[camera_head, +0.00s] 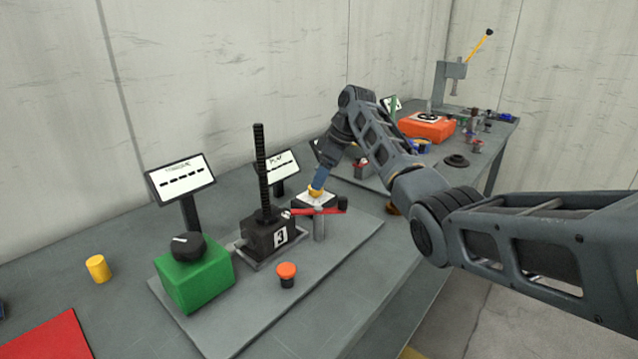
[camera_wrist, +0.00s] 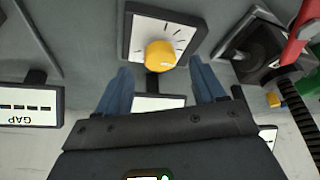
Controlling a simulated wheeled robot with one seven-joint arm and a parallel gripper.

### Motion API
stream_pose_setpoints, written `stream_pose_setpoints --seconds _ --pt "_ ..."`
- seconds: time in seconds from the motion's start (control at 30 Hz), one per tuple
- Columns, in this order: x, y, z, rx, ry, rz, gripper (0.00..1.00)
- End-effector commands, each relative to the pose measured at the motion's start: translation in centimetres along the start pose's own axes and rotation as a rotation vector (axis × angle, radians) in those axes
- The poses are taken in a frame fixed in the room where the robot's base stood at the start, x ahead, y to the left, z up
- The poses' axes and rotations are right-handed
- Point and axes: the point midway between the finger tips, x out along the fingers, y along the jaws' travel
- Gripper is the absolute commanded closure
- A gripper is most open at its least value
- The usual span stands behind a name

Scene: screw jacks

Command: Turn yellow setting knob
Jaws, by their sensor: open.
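The yellow setting knob (camera_wrist: 160,54) sits on a white dial plate (camera_wrist: 143,24) with black tick marks and a dark frame. In the wrist view it lies between and just beyond my gripper's (camera_wrist: 161,68) two blue fingertips. The fingers are spread, one on each side, with a visible gap to the knob. In the head view my gripper (camera_head: 318,184) points down over the dial plate (camera_head: 304,199), and only a little yellow shows below the fingers. I cannot tell there whether they touch it.
A red bar handle (camera_head: 322,211) on a post stands close in front of the dial. The black screw jack marked 3 (camera_head: 262,236) is to its left, with display signs (camera_head: 181,178) behind. A green box with black knob (camera_head: 195,277) and an orange button (camera_head: 287,271) are nearby.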

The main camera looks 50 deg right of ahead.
Motion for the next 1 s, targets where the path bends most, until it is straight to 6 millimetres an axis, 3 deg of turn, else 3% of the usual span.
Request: stream_pose_setpoints --seconds 0.1,0.3,1.0 --pt "-2.1 0.1 0.0 -0.001 0.002 0.003 0.31" --pt "-4.2 0.0 0.0 0.0 0.001 0.001 0.31" --pt "-4.6 0.0 0.0 0.0 0.0 0.0 0.31"
